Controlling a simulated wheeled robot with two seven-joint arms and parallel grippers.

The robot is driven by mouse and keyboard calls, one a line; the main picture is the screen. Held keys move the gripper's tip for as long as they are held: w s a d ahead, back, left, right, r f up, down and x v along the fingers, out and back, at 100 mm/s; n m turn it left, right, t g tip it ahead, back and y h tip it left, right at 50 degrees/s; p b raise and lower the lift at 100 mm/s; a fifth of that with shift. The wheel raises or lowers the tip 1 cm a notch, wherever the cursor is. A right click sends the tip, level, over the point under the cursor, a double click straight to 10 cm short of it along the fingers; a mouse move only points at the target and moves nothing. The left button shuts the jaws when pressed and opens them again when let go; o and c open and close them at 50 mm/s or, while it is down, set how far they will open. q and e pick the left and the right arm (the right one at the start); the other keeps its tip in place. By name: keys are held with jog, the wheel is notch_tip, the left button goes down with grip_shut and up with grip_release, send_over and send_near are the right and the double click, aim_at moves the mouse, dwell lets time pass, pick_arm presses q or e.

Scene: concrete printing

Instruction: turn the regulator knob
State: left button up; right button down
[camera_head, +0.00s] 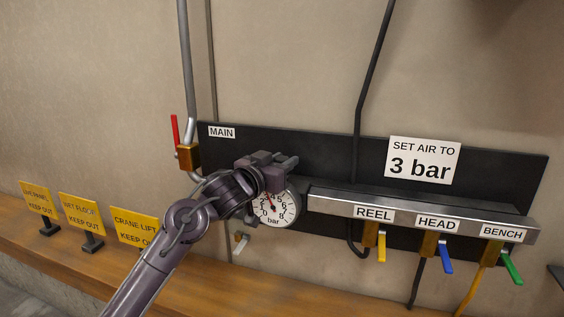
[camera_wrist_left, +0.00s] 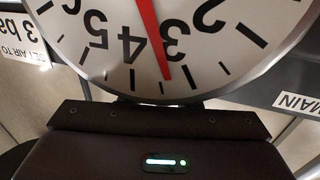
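The round white pressure gauge (camera_head: 282,212) hangs on the black wall panel, marked in bar, with a red needle. It fills the top of the left wrist view (camera_wrist_left: 100,50) upside down, and there its needle lies between 3 and 4. My left gripper (camera_head: 284,164) is right at the top of the gauge and covers its upper part in the head view. The regulator knob cannot be made out; the gripper or gauge may hide it. The fingers are not clear in either view, so I cannot tell whether they are open or shut. My right gripper is not in view.
A sign (camera_head: 423,160) reads "SET AIR TO 3 bar". Right of the gauge is a metal manifold (camera_head: 330,200) with yellow (camera_head: 382,246), blue (camera_head: 446,259) and green (camera_head: 511,267) levers. A red lever (camera_head: 175,131) stands at the left pipe. Yellow signs (camera_head: 80,212) stand on the wooden ledge.

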pick_arm(q)
jog(key=shift+c, duration=0.4)
jog(key=n+t+y+b, duration=0.1)
jog(key=y+b, duration=0.1)
jog(key=b, duration=0.1)
jog(key=n+t+y+b, duration=0.1)
jog(key=n+y+b, duration=0.1)
jog(key=y+b, duration=0.1)
jog(key=shift+d+f+n, duration=0.1)
jog(key=shift+f+n, duration=0.05)
jog(key=shift+n, duration=0.15)
jog(key=shift+r+n+t+y+b, duration=0.2)
jog(key=shift+n+t+y+b, duration=0.25)
jog(key=shift+y, duration=0.35)
jog(key=o, duration=0.9)
jog(key=shift+o, duration=0.2)
